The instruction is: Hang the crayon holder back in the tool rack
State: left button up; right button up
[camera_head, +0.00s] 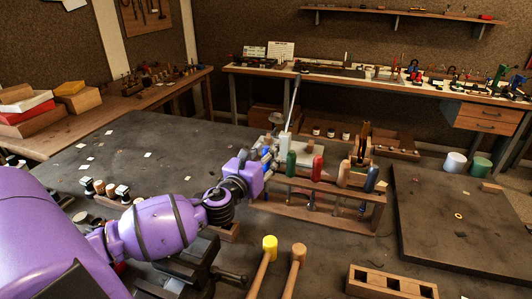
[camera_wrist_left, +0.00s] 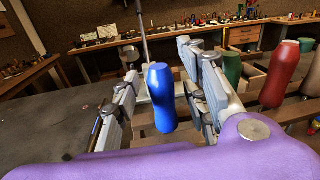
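The wooden tool rack (camera_head: 325,214) stands on the bench with upright handled tools: green (camera_head: 291,163), red (camera_head: 318,168), tan (camera_head: 343,173) and dark blue (camera_head: 371,180). My left gripper (camera_head: 266,157) is at the rack's left end. In the left wrist view, a blue handle (camera_wrist_left: 161,97) stands upright between the fingers of my left gripper (camera_wrist_left: 163,85). The fingers are spread, with visible gaps on both sides of the handle. I cannot tell for sure whether this blue-handled tool is the crayon holder. Its lower part is hidden. My right gripper is not in view.
Two mallets (camera_head: 269,246) and a wooden block with square holes (camera_head: 392,284) lie in front. A dark board (camera_head: 465,225) is at right. The bench's left rear is mostly clear.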

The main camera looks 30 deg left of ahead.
pick_arm(q)
notch_tip(320, 180, up, 10)
jog(key=shift+r, duration=0.1)
dwell(0.5)
dwell(0.4)
